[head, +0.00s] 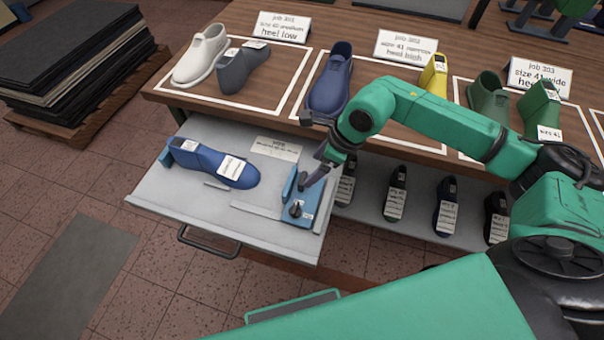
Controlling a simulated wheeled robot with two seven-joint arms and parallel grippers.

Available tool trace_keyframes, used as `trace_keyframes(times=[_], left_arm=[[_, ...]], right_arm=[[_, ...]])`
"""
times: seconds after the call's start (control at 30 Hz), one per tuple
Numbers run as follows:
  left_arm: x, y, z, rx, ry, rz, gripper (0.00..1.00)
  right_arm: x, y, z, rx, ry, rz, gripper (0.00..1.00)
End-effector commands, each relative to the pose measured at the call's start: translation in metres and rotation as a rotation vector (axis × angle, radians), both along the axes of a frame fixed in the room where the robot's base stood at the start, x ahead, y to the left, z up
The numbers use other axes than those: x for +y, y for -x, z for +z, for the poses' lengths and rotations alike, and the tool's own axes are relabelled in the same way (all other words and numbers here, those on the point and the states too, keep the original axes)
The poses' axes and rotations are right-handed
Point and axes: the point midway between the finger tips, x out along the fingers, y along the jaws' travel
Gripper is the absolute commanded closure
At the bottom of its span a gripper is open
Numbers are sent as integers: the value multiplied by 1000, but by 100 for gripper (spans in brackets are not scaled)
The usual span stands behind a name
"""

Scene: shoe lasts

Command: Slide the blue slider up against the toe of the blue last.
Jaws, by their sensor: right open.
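The blue last (207,163) lies in the pulled-out grey drawer, with a white label on its top. Its toe points right, and a blue block stands at its heel on the left. The blue slider (301,216) sits at the right side of the drawer, with an upright plate and a dark knob. A clear gap separates the slider from the toe. My right gripper (307,183) is open, pointing down just above the slider beside its upright plate. Whether it touches the slider cannot be told. My left gripper is not in view.
A low metal rail (256,211) lies between last and slider. A white card (276,149) lies at the drawer's back. The bench above holds shoes and job cards. Several dark lasts stand on a shelf (420,226) to the right. The drawer handle (208,243) faces front.

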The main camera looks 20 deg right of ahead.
Motion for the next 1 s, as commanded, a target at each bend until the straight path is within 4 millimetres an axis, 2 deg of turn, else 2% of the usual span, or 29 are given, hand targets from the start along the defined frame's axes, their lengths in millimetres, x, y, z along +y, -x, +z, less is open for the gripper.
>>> trace_keyframes(times=[0.2,0.3,0.43,0.63,0.67,0.7,0.87,0.9,1.0], left_arm=[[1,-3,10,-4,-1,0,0],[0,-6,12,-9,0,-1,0],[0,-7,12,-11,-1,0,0],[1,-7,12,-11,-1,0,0],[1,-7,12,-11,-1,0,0],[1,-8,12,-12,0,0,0],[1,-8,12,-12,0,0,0],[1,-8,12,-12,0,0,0],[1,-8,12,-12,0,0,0]], right_arm=[[19,-10,-50,4,-3,1,10],[24,-15,-65,2,-4,-1,10],[27,-17,-74,-1,-3,0,10],[27,-17,-74,0,-3,-1,10],[27,-17,-74,0,-3,-1,18],[27,-17,-74,0,-3,-1,33],[27,-17,-74,0,-3,-1,94],[27,-17,-74,0,-3,-1,100],[27,-17,-74,0,-3,-1,100]])
